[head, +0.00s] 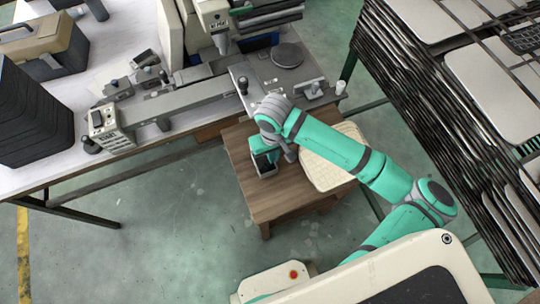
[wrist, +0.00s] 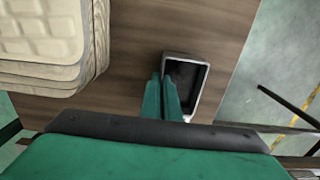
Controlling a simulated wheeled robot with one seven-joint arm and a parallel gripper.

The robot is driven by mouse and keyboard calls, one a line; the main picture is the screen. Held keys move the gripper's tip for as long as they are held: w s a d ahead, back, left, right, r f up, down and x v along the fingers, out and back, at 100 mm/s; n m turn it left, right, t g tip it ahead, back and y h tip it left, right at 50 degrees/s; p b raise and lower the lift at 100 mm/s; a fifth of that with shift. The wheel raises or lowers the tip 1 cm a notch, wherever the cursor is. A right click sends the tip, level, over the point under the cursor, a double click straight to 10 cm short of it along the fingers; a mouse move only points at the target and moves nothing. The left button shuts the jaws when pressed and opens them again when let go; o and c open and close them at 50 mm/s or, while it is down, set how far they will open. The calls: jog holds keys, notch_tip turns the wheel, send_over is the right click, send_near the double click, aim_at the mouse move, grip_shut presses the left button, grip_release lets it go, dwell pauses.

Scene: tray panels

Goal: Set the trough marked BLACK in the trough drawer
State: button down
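A small open trough (wrist: 185,75) with a dark inside and a pale rim stands on the brown wooden stool top in the wrist view. In the head view the trough (head: 265,166) shows just below my gripper (head: 261,156), partly covered by it. In the wrist view the two green fingers of my gripper (wrist: 162,95) are close together at the trough's left wall, one on each side of it, shut on that wall. No marking is readable on the trough, and I cannot make out a trough drawer.
A stack of cream moulded trays (head: 335,160) fills the stool's right side, next to the trough. A white bench (head: 60,165) with a machine (head: 270,75) stands behind. A rack of panels (head: 440,120) stands at right. The floor at left is clear.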

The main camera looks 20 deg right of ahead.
jog(key=shift+d+f, duration=0.1)
jog(key=c, duration=2.4)
grip_release()
jog(key=o, duration=0.4)
